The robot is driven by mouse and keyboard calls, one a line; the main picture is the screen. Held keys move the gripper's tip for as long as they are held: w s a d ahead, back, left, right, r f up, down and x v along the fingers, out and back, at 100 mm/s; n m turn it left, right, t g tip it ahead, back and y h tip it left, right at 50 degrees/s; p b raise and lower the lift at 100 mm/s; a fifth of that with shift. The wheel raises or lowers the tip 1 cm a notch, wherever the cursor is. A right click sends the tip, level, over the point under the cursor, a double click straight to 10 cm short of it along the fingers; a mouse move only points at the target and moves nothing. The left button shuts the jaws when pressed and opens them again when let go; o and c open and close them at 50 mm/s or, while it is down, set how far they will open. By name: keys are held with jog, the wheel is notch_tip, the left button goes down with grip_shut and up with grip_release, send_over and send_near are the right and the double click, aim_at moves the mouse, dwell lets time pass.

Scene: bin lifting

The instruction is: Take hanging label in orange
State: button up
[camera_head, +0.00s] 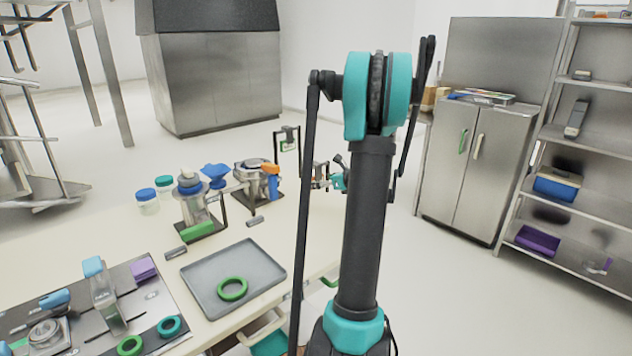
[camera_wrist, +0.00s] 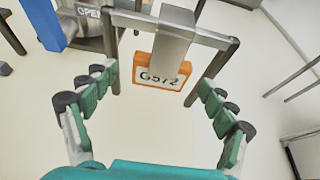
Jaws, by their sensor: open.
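The hanging label in orange (camera_wrist: 142,73) shows in the wrist view as an orange-framed white plate with dark characters, partly covered by a metal hanger (camera_wrist: 172,35). It hangs from a dark metal frame (camera_wrist: 215,39). My gripper (camera_wrist: 152,80) is open, with its green-padded fingers spread to the left and right. The label lies ahead, between and slightly beyond the fingertips, with no contact visible. In the head view my gripper (camera_head: 330,180) is small and partly hidden by my arm, beside a small orange patch that may be the label.
The worktable (camera_head: 220,325) holds a grey tray (camera_head: 262,262) with a green ring (camera_head: 233,289). A bottle-like vessel (camera_head: 193,205) and a metal apparatus (camera_head: 250,177) stand behind it. In the wrist view a blue post (camera_wrist: 45,22) stands close on the left.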

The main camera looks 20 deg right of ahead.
jog(key=x, duration=0.3)
jog(key=shift+w+f, duration=0.2)
jog(key=shift+f, duration=0.05)
jog(key=shift+c, duration=0.4)
jog(key=c, duration=1)
jog(key=shift+s+r, duration=0.1)
jog(key=shift+s+d+r, duration=0.2)
jog(key=shift+s+r, duration=0.2)
jog(key=shift+r, duration=0.05)
jog(key=v, duration=0.5)
jog(key=r+v, duration=0.1)
jog(key=v, duration=0.8)
jog(key=shift+r, duration=0.4)
jog(key=shift+c, duration=1.1)
jog(key=shift+s+d, duration=0.1)
jog(key=shift+s, duration=0.05)
jog(key=s+d, duration=0.2)
jog(key=s, duration=0.4)
jog(key=shift+s, duration=0.15)
